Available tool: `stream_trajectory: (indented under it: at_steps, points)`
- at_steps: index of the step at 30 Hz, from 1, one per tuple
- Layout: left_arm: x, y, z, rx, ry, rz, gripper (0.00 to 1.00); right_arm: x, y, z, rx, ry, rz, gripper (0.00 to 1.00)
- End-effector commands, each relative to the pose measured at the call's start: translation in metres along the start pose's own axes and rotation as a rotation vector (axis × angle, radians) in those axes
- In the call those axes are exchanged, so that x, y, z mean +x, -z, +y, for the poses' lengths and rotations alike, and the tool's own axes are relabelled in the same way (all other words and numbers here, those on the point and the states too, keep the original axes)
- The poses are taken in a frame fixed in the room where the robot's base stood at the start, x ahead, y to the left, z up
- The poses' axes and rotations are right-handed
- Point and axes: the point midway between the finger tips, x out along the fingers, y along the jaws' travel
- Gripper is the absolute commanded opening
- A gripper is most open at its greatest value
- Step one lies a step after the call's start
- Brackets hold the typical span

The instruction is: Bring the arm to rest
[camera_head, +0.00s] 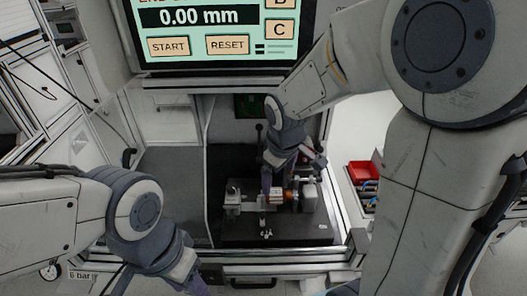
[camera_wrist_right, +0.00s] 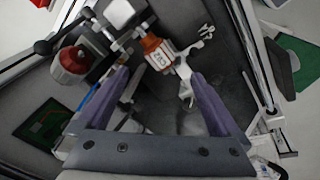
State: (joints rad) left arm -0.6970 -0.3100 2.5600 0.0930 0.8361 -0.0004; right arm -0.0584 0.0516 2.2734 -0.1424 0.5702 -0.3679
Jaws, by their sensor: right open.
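My right arm comes in from the upper right in the head view and reaches into the test bay. Its gripper (camera_head: 272,182) is over the test fixture (camera_head: 232,202). In the right wrist view the right gripper (camera_wrist_right: 160,82) has its two purple fingers wide apart, with nothing held between them. An orange part with a white label (camera_wrist_right: 155,55) sits in the fixture beyond the fingertips, apart from them. My left arm comes in low at the left of the head view. Only a bit of its gripper (camera_head: 194,286) shows at the bottom edge, so its jaws cannot be judged.
The bay has side walls and a front sill (camera_head: 290,256) around the right gripper. A screen (camera_head: 205,35) reading 0.00 mm is above it. A red bin (camera_head: 362,171) stands right of the bay. The bay's left part (camera_head: 170,190) is empty.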

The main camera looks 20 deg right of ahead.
Motion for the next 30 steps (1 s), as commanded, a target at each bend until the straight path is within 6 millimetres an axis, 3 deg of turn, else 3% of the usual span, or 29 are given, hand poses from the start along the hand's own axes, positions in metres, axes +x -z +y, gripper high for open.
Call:
stream_trajectory:
  at_steps: [5, 8, 10, 15, 18, 22, 30]
  points:
    - [0.0, 0.0, 0.0, 0.0, 0.0, 0.0, 0.5, -0.004, 0.0, -0.012, -0.008, 0.012, 0.0, 1.0]
    - [0.0, 0.0, 0.0, 0.0, 0.0, 0.0, 0.5, -0.015, -0.004, -0.051, -0.022, 0.054, -0.003, 1.0]
    - [0.0, 0.0, 0.0, 0.0, 0.0, 0.0, 0.5, -0.027, -0.013, -0.09, -0.037, 0.099, -0.012, 1.0]
    - [0.0, 0.0, 0.0, 0.0, 0.0, 0.0, 0.5, -0.053, -0.056, -0.17, -0.068, 0.203, -0.065, 1.0]
    - [0.0, 0.0, 0.0, 0.0, 0.0, 0.0, 0.5, -0.063, -0.081, -0.197, -0.082, 0.242, -0.098, 1.0]
    - [0.0, 0.0, 0.0, 0.0, 0.0, 0.0, 0.5, -0.068, -0.099, -0.212, -0.09, 0.265, -0.124, 1.0]
    - [0.0, 0.0, 0.0, 0.0, 0.0, 0.0, 0.5, -0.069, -0.101, -0.214, -0.087, 0.268, -0.129, 1.0]
